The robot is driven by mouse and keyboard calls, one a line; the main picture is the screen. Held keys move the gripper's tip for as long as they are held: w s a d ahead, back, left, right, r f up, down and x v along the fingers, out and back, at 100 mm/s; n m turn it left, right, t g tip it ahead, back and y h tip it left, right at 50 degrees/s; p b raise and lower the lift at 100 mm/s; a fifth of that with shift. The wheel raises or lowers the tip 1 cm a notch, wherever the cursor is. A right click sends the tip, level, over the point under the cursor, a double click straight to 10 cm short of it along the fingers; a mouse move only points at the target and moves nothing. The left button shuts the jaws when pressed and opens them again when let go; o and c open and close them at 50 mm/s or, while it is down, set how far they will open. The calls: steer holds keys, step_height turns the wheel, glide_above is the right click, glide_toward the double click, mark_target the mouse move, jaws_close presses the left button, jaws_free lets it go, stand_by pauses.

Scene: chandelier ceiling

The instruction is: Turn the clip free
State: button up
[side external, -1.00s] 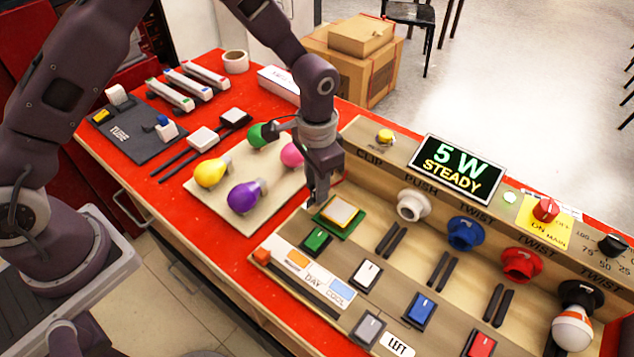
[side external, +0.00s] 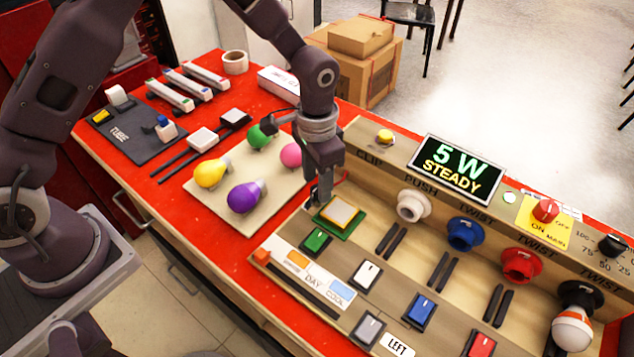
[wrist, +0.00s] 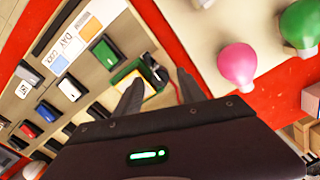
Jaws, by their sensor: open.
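The clip station sits at the left end of the sloped board under the CLIP label. Its green square base with a pale yellow-edged panel (side external: 340,212) lies flat, and its green part also shows in the wrist view (wrist: 126,71). A small dark clip-like piece (wrist: 154,69) is at the panel's edge in the wrist view; its exact turn is unclear. My gripper (side external: 319,198) is just left of and above the panel, pointing down. In the wrist view its two fingers (wrist: 158,90) are apart, with the panel partly hidden between and behind them. It holds nothing visible.
Green, pink, yellow and purple bulbs stand on a beige board (side external: 217,214) left of my gripper. A white socket (side external: 412,205) and blue and red sockets stand to the right. A green rocker switch (side external: 316,241) is just in front. A screen (side external: 456,168) reads 5 W STEADY.

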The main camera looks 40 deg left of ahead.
step_height(320, 180, up, 6)
steer(key=shift+f, duration=0.1)
